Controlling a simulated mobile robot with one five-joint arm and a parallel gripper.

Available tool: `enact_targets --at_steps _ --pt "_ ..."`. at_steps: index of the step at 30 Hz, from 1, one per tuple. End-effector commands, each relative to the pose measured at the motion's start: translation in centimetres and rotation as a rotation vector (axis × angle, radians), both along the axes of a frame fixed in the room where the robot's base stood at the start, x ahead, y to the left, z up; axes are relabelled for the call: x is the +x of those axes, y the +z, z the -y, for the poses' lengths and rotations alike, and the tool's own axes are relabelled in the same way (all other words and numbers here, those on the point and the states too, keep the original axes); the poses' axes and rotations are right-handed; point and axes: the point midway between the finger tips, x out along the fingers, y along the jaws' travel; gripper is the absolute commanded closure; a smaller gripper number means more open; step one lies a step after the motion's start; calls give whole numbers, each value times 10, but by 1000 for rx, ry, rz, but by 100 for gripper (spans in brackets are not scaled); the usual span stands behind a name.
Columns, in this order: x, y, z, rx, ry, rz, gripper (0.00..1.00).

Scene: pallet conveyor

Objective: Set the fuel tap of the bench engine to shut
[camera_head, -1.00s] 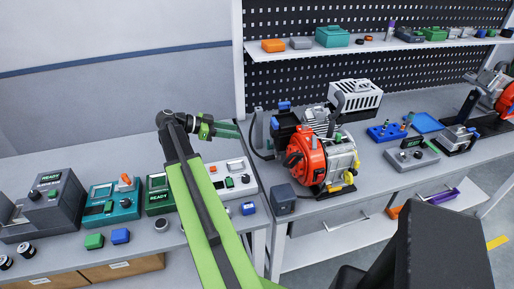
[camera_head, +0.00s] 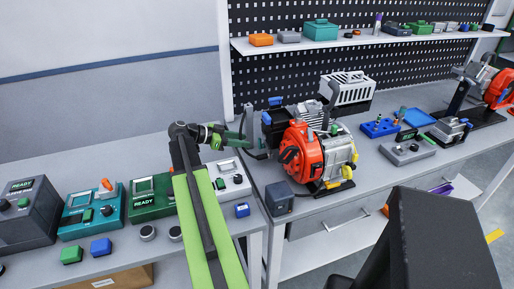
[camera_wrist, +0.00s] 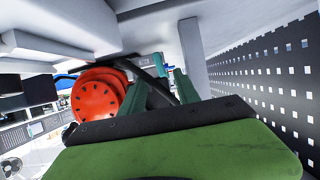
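The bench engine (camera_head: 305,150) has an orange-red housing and stands on the right bench. Its round red part also shows in the wrist view (camera_wrist: 97,95). A small blue part (camera_head: 275,101) sits on the dark box at its left end, and a yellow part (camera_head: 347,172) is low on its right side. I cannot tell which part is the fuel tap or how it is set. My gripper (camera_head: 240,138) is just left of the engine, apart from it. In the wrist view its green fingers (camera_wrist: 160,90) are spread, with nothing seen held between them.
A black hose (camera_head: 243,125) curves at the engine's left end, close to my fingers. A grey box (camera_head: 279,198) stands at the bench's front edge. Devices such as a teal one (camera_head: 92,210) fill the left bench. A perforated panel (camera_head: 290,75) rises behind.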

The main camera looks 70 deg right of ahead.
Motion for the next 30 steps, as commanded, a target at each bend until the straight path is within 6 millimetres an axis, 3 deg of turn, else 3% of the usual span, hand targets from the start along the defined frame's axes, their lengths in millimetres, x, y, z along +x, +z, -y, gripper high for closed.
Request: enact_targets --at_steps 1,9,20,30 --pt "-10 -10 8 -1 -3 1 62" --pt "-43 -25 35 0 -1 0 62" --pt "-50 -26 41 0 -1 0 62" --pt "-50 -26 41 0 -1 0 100"
